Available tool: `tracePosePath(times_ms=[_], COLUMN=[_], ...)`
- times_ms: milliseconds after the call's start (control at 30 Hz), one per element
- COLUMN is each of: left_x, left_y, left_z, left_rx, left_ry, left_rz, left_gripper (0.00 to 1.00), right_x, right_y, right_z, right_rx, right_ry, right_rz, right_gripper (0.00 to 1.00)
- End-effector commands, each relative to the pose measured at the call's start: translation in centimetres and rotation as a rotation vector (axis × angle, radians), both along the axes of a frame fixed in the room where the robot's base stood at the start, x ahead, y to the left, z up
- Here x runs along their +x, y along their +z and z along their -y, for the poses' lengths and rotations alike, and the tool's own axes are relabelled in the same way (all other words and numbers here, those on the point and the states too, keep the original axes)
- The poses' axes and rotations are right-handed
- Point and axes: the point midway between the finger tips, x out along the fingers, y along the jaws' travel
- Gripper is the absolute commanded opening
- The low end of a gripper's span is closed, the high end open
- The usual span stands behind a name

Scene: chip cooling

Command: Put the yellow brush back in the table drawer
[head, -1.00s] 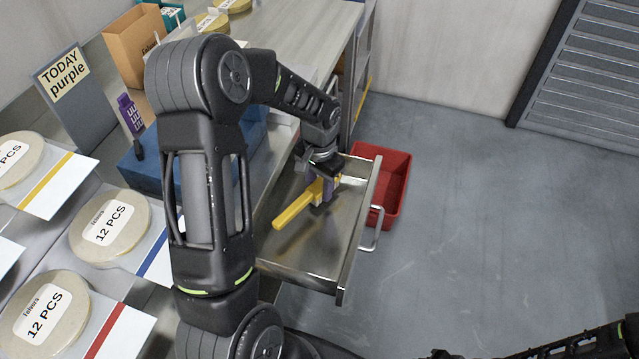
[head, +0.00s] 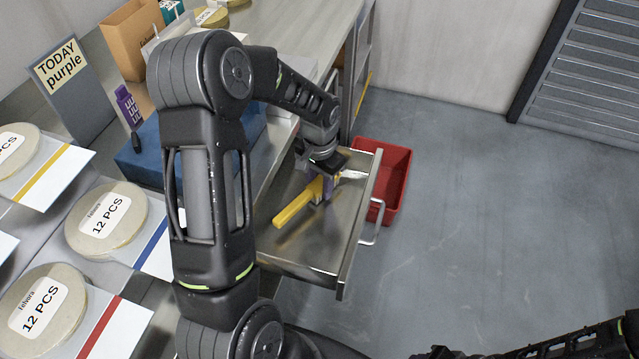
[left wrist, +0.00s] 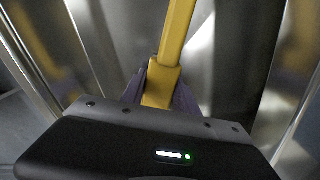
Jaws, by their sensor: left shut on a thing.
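The yellow brush (head: 297,203) is in the open table drawer (head: 300,256), its handle pointing to the lower left in the head view. My left gripper (head: 329,186) is shut on the brush near its head end, inside the drawer walls. In the left wrist view the yellow brush (left wrist: 175,40) runs up from between the purple fingertips (left wrist: 160,88). Whether the brush touches the drawer floor is hard to tell. Part of my right arm shows at the lower right of the head view, but its gripper cannot be made out.
A red bin (head: 396,181) stands on the floor beside the drawer. A blue box (head: 143,162) and a purple bottle (head: 126,105) stand on the table behind my left arm. Several labelled round discs lie at the left. The floor at right is clear.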

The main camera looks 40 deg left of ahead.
Motion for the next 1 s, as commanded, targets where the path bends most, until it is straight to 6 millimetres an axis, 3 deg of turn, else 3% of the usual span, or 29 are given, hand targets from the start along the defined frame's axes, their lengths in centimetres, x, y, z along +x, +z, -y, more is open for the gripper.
tracePosePath(times_ms=[300, 333, 633, 1000], left_x=[0.02, 0.02, 0.01, 0.07], left_y=[-0.72, -0.70, -0.63, -0.09], left_z=[0.00, 0.00, 0.00, -0.02], left_rx=[0.000, 0.000, 0.000, 0.001], left_ry=[0.000, 0.000, 0.000, 0.000], left_rz=[0.000, 0.001, 0.000, 0.002], left_gripper=[0.00, 0.37, 0.61, 0.61], right_x=[0.00, -0.01, 0.00, 0.01], right_y=[-0.60, -0.58, -0.52, -0.59], right_z=[0.00, 0.00, 0.00, 0.00], right_rx=[0.000, 0.000, 0.000, 0.000], right_ry=[0.000, 0.000, 0.000, 0.000], right_rz=[0.000, 0.000, 0.000, 0.001], right_gripper=[0.36, 0.36, 0.36, 0.36])
